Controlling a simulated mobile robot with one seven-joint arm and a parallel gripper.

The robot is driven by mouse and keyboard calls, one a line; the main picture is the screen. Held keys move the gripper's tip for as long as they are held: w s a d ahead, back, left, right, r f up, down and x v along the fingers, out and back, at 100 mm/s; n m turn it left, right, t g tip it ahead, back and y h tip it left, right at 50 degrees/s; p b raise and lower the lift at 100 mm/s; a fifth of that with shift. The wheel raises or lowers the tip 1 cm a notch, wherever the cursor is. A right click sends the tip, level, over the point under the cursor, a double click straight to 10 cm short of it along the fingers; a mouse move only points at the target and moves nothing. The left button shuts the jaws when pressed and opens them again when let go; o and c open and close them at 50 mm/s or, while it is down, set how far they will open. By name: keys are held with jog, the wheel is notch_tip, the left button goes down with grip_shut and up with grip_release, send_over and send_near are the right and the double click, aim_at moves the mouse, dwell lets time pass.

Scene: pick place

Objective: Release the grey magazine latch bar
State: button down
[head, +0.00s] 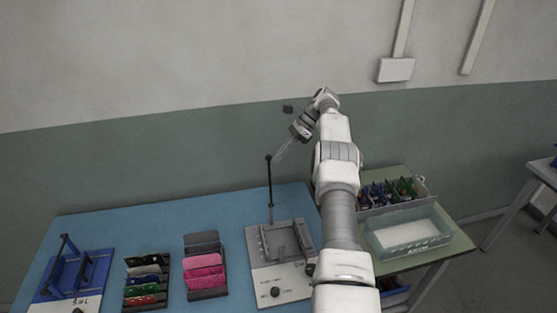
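A grey fixture (296,286), which looks like the grey magazine, stands on the blue mat near the arm. A thin dark bar (270,190) with a round knob on top stands upright at its back left; it looks like the latch bar. My gripper (281,153) hangs in the air beside the bar's top, a little to its right, pointing down and left. Whether it touches the knob I cannot tell. The fingers are too small and pale to tell open from shut. My arm hides part of the fixture's right side.
A blue fixture (58,291) with a raised dark bar stands far left. Racks of coloured pieces (147,283) and pink pieces (204,263) stand between the fixtures. At right are a bin of blue, green and red items (391,205) and a translucent tray (384,251).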

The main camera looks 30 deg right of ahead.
jog(key=s+d+r+b, duration=0.2)
jog(key=s+d+r, duration=0.5)
jog(key=s+r, duration=0.2)
jog(key=shift+r, duration=0.45)
jog(key=s+a+r+n+h, duration=0.3)
jog(key=a+r+n, duration=0.3)
jog(key=a, duration=0.5)
jog(key=s+a+r+n+h, duration=0.2)
jog(key=s+a+r+n, duration=0.2)
jog(key=a+r, duration=0.6)
jog(key=s+a+f+n+t+h, duration=0.1)
jog(key=s+a+n, duration=0.4)
jog(key=s, duration=0.5)
jog(key=s+a+f+n+t+h, duration=0.2)
jog(key=s+a+f+n+t, duration=0.2)
jog(key=s, duration=0.6)
notch_tip(320, 180, down, 2)
jog(key=a+n, duration=0.1)
jog(key=n, duration=0.2)
jog(key=shift+s+a+h, duration=0.2)
jog(key=shift+s+h, duration=0.05)
jog(key=shift+h, duration=0.05)
jog(key=shift+d+f, duration=0.1)
jog(key=shift+d, duration=0.05)
